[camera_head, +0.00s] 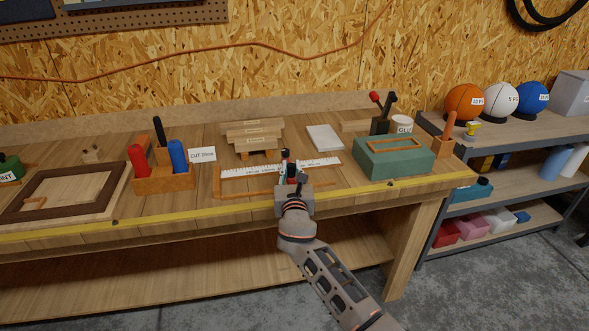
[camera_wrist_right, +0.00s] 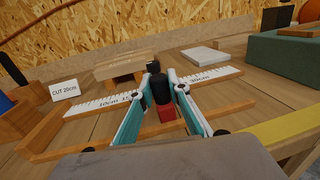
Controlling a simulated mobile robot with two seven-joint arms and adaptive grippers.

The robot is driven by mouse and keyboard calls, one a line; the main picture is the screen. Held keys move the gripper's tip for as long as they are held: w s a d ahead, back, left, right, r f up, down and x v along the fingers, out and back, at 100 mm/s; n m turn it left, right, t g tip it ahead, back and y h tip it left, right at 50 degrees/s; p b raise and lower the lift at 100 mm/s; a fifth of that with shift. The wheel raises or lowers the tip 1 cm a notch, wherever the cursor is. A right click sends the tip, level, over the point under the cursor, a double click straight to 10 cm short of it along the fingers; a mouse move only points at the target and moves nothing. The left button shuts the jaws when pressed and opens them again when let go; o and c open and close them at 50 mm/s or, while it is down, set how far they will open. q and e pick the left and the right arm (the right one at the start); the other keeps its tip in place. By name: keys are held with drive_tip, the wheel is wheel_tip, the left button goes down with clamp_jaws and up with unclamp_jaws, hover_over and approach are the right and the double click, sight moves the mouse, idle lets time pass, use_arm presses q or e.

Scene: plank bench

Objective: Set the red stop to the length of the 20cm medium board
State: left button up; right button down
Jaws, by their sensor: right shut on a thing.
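The red stop (camera_wrist_right: 166,114) with its black knob (camera_wrist_right: 158,86) sits at the white ruler (camera_wrist_right: 97,105), between the labels that read about 10cm and 30cm. The ruler also shows in the head view (camera_head: 244,171), on a wooden rail jig. My right gripper (camera_head: 291,172) is shut on the red stop's knob; in the right wrist view its teal-sided fingers (camera_wrist_right: 164,92) stand on both sides of it. They hide the ruler's middle marks. Several labelled boards (camera_head: 254,133) are stacked behind the ruler. My left gripper is not in view.
A card reading CUT 20cm (camera_head: 202,155) stands left of the ruler. A wooden holder (camera_head: 163,181) with red and blue cylinders is further left, beside a dark frame (camera_head: 60,190). A green box (camera_head: 393,163) stands right. A white pad (camera_head: 325,138) lies behind.

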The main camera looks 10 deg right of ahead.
drive_tip(key=shift+d, duration=0.15)
drive_tip(key=c, duration=1.9)
unclamp_jaws()
drive_tip(key=s+a, duration=0.1)
drive_tip(key=s, duration=1.1)
drive_tip(key=shift+a, duration=0.25)
